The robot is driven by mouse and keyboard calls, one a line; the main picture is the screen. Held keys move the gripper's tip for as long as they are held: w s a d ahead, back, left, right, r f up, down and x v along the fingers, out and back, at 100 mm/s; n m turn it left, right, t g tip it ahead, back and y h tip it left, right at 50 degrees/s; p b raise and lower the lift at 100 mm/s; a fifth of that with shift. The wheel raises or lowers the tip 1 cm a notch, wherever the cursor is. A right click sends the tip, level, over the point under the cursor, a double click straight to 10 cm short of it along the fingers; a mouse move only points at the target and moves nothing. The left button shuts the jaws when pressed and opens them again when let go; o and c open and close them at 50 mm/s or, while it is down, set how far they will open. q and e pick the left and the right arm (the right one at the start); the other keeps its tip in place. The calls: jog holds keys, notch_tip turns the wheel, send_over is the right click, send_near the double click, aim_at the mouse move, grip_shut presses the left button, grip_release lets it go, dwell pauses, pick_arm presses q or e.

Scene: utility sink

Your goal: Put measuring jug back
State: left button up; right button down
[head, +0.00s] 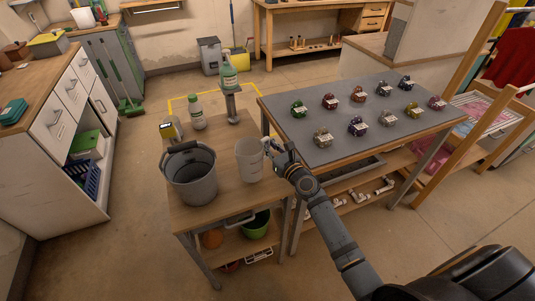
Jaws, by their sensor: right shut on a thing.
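The measuring jug (249,163) is white and translucent. It stands upright at the right side of a small wooden table (223,191), or just above it; I cannot tell which. My right gripper (274,150) is at the jug's right side, shut on it near the upper part where a handle would be. The fingers are small in the picture and partly hidden against the jug. My left gripper is not in the head view.
A grey bucket (191,181) stands left of the jug. Bottles (196,112) and a yellow-labelled container (168,130) stand behind it. A grey-topped table (286,121) with several small coloured items adjoins on the right. Wood between bucket and bottles is clear.

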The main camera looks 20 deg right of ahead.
notch_tip(320, 180, down, 4)
jog(key=shift+w+r+b, duration=0.1)
jog(key=shift+w+b, duration=0.05)
jog(key=shift+b, duration=1.05)
jog(key=shift+r, duration=0.15)
jog(key=c, duration=1.4)
grip_release()
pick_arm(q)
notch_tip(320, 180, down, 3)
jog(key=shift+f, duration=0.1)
pick_arm(e)
jog(key=shift+o, duration=0.2)
